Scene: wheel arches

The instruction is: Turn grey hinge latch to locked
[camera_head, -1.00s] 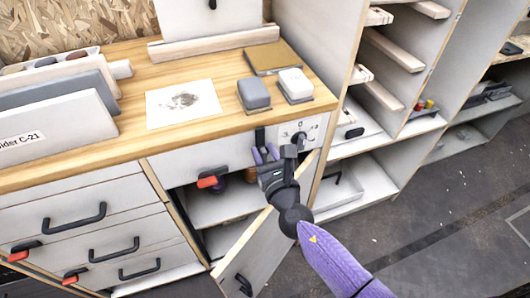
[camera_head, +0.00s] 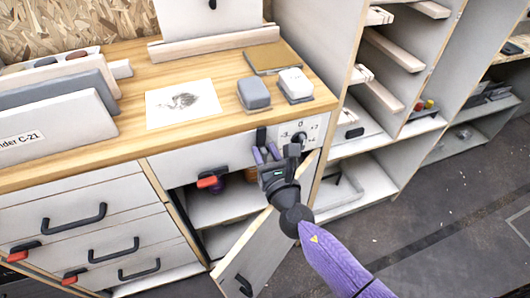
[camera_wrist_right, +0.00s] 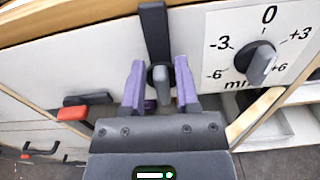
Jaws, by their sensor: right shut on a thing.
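The grey hinge latch shows in the right wrist view as a dark upright bar (camera_wrist_right: 155,32) with a small grey knob (camera_wrist_right: 162,88) at its lower end. In the head view the bar (camera_head: 261,137) stands upright on the white cabinet front, just below the worktop edge. My right gripper (camera_head: 266,154) reaches it from below. Its purple fingers (camera_wrist_right: 160,82) stand on either side of the knob and are shut on the latch. The fingers partly hide the latch's lower end in the head view. My left gripper is out of view.
A dial (camera_wrist_right: 257,62) marked in mm is close right of the latch. A cabinet door (camera_head: 262,250) hangs open below. A red-tipped handle (camera_head: 208,182) is to the left.

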